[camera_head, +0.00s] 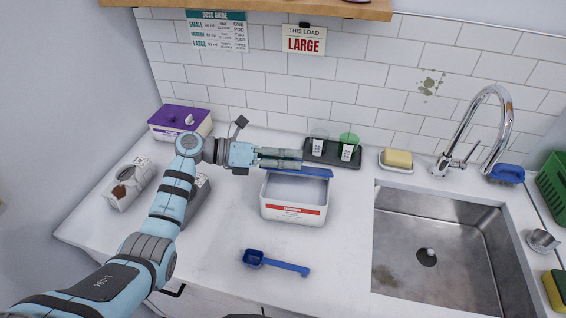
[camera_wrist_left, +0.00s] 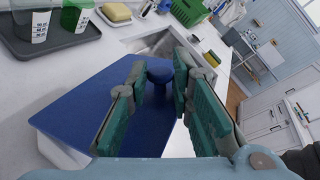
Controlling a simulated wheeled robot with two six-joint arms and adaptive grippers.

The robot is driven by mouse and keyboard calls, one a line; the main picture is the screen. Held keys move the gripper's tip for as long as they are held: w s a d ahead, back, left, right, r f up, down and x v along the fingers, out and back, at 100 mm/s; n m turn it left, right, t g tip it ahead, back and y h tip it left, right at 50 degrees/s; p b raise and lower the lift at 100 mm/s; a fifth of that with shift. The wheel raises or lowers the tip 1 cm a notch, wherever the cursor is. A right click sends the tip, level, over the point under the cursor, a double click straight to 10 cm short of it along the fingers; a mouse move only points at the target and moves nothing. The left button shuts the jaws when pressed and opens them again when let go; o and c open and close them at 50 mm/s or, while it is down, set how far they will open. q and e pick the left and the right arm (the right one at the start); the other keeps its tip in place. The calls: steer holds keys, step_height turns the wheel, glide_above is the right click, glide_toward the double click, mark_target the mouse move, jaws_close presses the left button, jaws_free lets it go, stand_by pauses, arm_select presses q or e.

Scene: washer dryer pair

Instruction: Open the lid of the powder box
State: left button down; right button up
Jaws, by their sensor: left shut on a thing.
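The powder box (camera_head: 293,212) is a white tub with a red label, standing on the counter in the middle of the head view. Its blue lid (camera_head: 316,173) is up off the front of the rim, toward the back, and the box's pale inside shows below it. Whether the lid still touches the back rim is hard to tell. My left gripper (camera_head: 301,159) is above the lid. In the left wrist view the gripper (camera_wrist_left: 158,92) has its green-padded fingers on either side of the lid's round blue knob (camera_wrist_left: 160,73), shut on it. My right gripper is not in view.
A blue scoop (camera_head: 275,262) lies in front of the box. A dark tray (camera_head: 333,160) with two cups stands behind it. The steel sink (camera_head: 425,240) is to the right.

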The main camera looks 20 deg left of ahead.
arm_select(q)
steer(key=shift+w+r+n, duration=0.2)
steer(key=shift+w+n, duration=0.15)
steer(key=shift+n, duration=0.05)
steer(key=c, duration=1.5)
jaws_free()
steer(key=shift+o, duration=0.2)
steer(key=shift+w+d, duration=0.1)
steer(key=v, duration=1.2)
steer(key=shift+w+r, duration=0.1)
